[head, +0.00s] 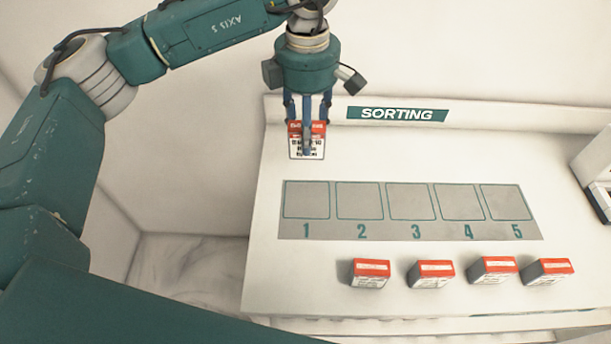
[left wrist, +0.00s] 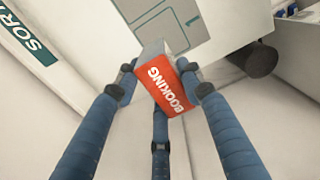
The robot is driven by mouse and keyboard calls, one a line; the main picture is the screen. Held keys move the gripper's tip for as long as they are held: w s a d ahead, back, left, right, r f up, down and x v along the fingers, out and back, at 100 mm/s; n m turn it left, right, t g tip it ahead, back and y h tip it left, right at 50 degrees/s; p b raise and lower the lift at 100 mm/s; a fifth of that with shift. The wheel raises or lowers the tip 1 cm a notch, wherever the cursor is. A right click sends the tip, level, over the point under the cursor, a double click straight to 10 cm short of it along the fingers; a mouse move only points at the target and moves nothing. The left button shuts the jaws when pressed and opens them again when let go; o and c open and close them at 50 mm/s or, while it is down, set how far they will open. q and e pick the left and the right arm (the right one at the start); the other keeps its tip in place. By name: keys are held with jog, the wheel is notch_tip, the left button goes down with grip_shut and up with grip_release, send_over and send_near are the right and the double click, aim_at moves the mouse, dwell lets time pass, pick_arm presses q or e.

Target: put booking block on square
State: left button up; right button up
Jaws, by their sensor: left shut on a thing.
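The booking block (left wrist: 168,88), red with white "BOOKING" lettering and a white lower part, is held between the fingers of my left gripper (left wrist: 165,85) in the left wrist view. In the head view my left gripper (head: 307,125) is shut on the block (head: 306,150), above the table's far left part, behind square 1. The strip of numbered grey squares (head: 410,231) lies on the table, with square 1 (head: 306,200) at the left end and square 5 (head: 506,203) at the right. All the squares are empty. My right gripper is not in view.
Several red-and-white blocks (head: 370,273) stand in a row in front of the strip. A low back ledge with a "SORTING" sign (head: 397,114) runs along the white table (head: 400,160). A box-like object (head: 598,185) is at the right edge.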

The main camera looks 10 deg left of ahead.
pick_arm(q)
jog(key=f, duration=0.1)
jog(key=f+p, duration=0.1)
jog(key=f, duration=0.2)
jog(key=shift+s+d+f, duration=0.25)
jog(key=f+p, duration=0.1)
jog(key=f, duration=0.3)
jog(key=f+p, duration=0.1)
jog(key=f, duration=0.2)
jog(key=f+p, duration=0.1)
jog(key=f, duration=0.3)
jog(key=shift+w+a+f+p, duration=0.2)
jog(key=shift+a+f+p, duration=0.05)
jog(key=shift+f+p, duration=0.05)
jog(key=shift+f, duration=0.3)
jog(key=shift+f+b, duration=0.2)
jog(key=shift+b, duration=0.1)
jog(key=o, duration=1.2)
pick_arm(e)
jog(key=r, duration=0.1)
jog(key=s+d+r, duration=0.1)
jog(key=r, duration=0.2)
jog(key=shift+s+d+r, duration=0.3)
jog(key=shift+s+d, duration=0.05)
